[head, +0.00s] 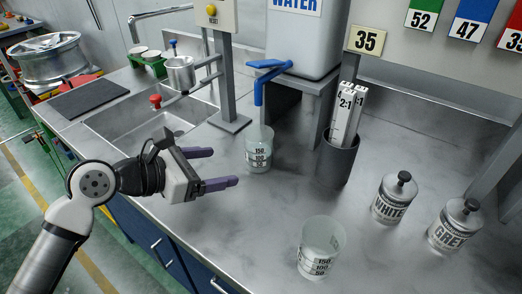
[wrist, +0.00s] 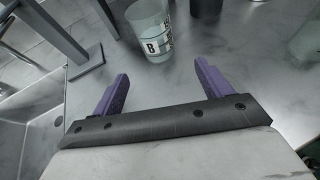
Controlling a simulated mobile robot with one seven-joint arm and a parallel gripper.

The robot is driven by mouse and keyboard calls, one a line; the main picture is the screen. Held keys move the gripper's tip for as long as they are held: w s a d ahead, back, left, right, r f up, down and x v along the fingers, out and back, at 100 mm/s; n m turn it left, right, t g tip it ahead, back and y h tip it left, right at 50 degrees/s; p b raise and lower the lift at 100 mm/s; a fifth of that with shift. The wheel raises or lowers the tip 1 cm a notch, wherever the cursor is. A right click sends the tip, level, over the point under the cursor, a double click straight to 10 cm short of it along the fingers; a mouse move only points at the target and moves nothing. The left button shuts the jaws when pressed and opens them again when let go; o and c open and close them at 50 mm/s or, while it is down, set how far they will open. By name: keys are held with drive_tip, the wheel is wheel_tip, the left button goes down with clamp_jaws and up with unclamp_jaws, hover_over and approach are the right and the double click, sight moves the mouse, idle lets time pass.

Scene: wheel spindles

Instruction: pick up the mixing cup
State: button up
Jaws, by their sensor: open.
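Two clear cups with black graduation marks stand upright on the steel counter; I cannot tell which one is meant. One mixing cup (head: 258,152) stands below the blue tap. It also shows in the wrist view (wrist: 150,32), ahead of and between my fingertips. The other mixing cup (head: 320,248) stands nearer the front edge; a clear shape at the right of the wrist view (wrist: 307,42) appears to be it. My gripper (head: 222,167) has purple fingers. It is open and empty, just left of the cup by the tap, with a gap between them.
The water tank's blue tap (head: 259,90) hangs over the first cup. A dark holder (head: 340,162) with mixing sticks stands behind to the right. WHITE (head: 394,200) and GREY (head: 453,226) tins stand at right. A sink (head: 150,112) and post (head: 229,80) lie behind my gripper.

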sight(247, 146)
drive_tip(key=p+x, duration=0.1)
drive_tip(key=x, duration=0.5)
drive_tip(key=shift+w+d, duration=0.2)
drive_tip(key=p+x, duration=0.1)
drive_tip(key=x, duration=0.2)
drive_tip(key=p+x, duration=0.1)
drive_tip(key=x, duration=0.1)
drive_tip(key=shift+w+r+p, duration=0.25)
drive_tip(key=shift+r+p, duration=0.1)
drive_tip(key=shift+w+d+f, duration=0.1)
drive_tip(key=shift+f, duration=0.05)
drive_tip(key=c, duration=1.1)
drive_tip(key=shift+c, duration=0.2)
drive_tip(key=shift+r+b, duration=0.35)
drive_tip(key=shift+r, duration=0.3)
wheel_tip(247, 146, up, 2)
drive_tip(key=shift+r+b, duration=0.1)
drive_tip(key=shift+b, duration=0.3)
drive_tip(key=s+a+b, duration=0.1)
drive_tip(key=s+a, duration=0.2)
drive_tip(key=a, duration=0.2)
drive_tip(key=s+a+b, duration=0.2)
drive_tip(key=s+a, duration=0.2)
drive_tip(key=s+a+b, duration=0.1)
drive_tip(key=s+a, duration=0.2)
drive_tip(key=a, duration=0.2)
drive_tip(key=shift+s+a+b, duration=0.3)
drive_tip(key=shift+s, duration=0.05)
